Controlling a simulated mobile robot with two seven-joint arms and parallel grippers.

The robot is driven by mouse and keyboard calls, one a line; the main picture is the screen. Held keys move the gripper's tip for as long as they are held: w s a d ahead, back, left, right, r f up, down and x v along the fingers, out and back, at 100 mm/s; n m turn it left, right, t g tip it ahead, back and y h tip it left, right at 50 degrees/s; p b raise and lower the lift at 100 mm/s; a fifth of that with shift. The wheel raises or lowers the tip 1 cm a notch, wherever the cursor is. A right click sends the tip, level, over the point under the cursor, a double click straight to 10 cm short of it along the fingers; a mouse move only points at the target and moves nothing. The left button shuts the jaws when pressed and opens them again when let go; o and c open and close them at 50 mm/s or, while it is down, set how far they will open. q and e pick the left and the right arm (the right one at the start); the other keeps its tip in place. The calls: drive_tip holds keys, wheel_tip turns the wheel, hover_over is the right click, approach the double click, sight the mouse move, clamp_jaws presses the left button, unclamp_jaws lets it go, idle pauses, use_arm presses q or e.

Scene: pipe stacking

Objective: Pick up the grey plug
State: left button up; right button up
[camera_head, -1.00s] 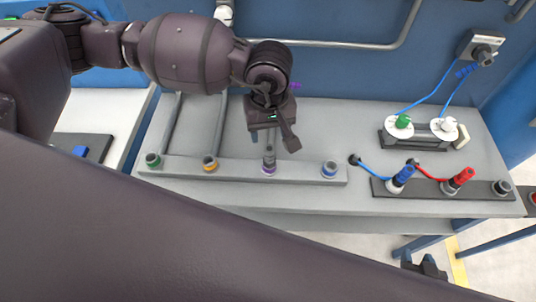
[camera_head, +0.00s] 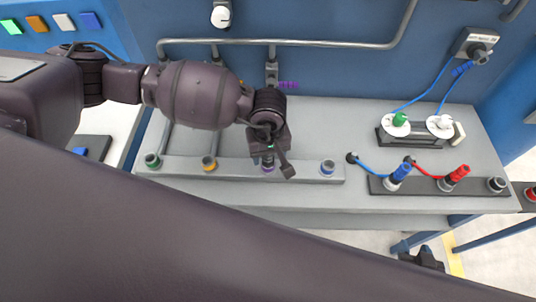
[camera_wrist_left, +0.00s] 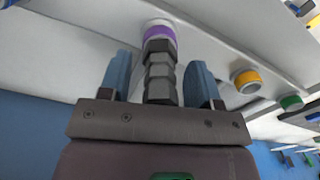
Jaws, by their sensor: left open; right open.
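The grey plug (camera_wrist_left: 160,75) is a ribbed grey fitting standing in a purple-ringed socket (camera_wrist_left: 158,33) on the grey rail. In the head view its upper part is hidden by my left gripper (camera_head: 268,155), and only its low end by the purple ring (camera_head: 268,169) shows. In the left wrist view, the blue fingers of my left gripper (camera_wrist_left: 161,68) are open on either side of the plug, with gaps at both sides. My right gripper (camera_head: 425,260) is a small dark shape at the lower right, away from the bench top.
The rail (camera_head: 240,171) also has green (camera_head: 152,160), orange (camera_head: 209,163) and blue-yellow (camera_head: 328,167) sockets. Blue (camera_head: 401,172) and red (camera_head: 459,173) plugs with cables stand to the right. A metal pipe (camera_head: 300,43) runs along the blue back wall.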

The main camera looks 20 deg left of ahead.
drive_tip(key=shift+d, duration=0.1)
use_arm(q)
drive_tip(key=c, duration=1)
clamp_jaws()
use_arm(e)
drive_tip(key=shift+s+d+f, duration=0.1)
drive_tip(key=shift+s+f, duration=0.25)
drive_tip(key=shift+s, duration=0.15)
use_arm(q)
drive_tip(key=shift+r, duration=0.6)
wheel_tip(320, 180, up, 19)
drive_tip(key=b, duration=0.1)
use_arm(e)
drive_tip(key=shift+f, duration=0.55)
use_arm(q)
drive_tip(key=shift+f, duration=0.1)
use_arm(e)
drive_tip(key=shift+w+r, duration=0.1)
